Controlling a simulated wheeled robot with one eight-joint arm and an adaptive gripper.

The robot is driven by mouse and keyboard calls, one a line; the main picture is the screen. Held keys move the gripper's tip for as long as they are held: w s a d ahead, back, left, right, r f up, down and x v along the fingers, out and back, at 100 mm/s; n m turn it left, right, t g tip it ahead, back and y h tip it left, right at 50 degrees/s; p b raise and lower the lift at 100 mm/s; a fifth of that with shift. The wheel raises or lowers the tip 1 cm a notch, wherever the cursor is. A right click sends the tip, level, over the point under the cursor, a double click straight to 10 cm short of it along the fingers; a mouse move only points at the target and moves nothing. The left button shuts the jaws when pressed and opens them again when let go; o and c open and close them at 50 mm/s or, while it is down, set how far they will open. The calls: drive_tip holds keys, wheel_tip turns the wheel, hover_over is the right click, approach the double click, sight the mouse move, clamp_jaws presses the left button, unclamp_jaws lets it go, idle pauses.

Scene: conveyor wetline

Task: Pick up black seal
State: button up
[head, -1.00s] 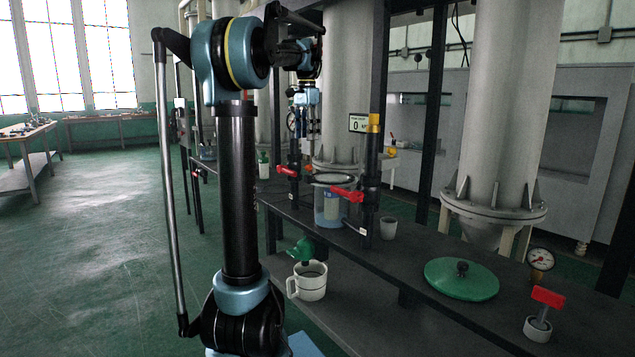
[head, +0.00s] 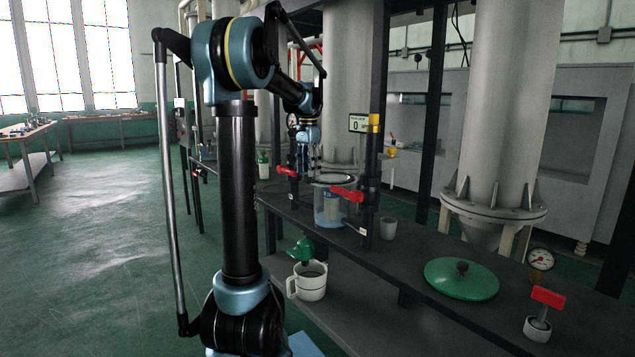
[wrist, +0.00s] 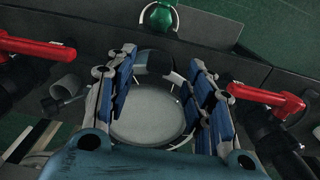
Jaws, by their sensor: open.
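In the wrist view a dark curved band (wrist: 154,63) shows between my fingertips, at the edge of the round cylinder; I cannot tell clearly where seal and rim part. The fingers hide parts of the ring's sides.
Red valve handles (head: 347,194) (head: 286,171) flank the cylinder closely. A dark bench (head: 405,262) carries a small grey cup (head: 388,228), a green lid (head: 461,279) and a gauge (head: 540,259). A white mug (head: 310,281) and a green part (head: 303,251) sit lower in front.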

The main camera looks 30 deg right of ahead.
drive_tip(key=shift+f, duration=1.15)
drive_tip(key=c, duration=1.1)
drive_tip(key=shift+r, duration=0.1)
drive_tip(key=shift+c, duration=0.2)
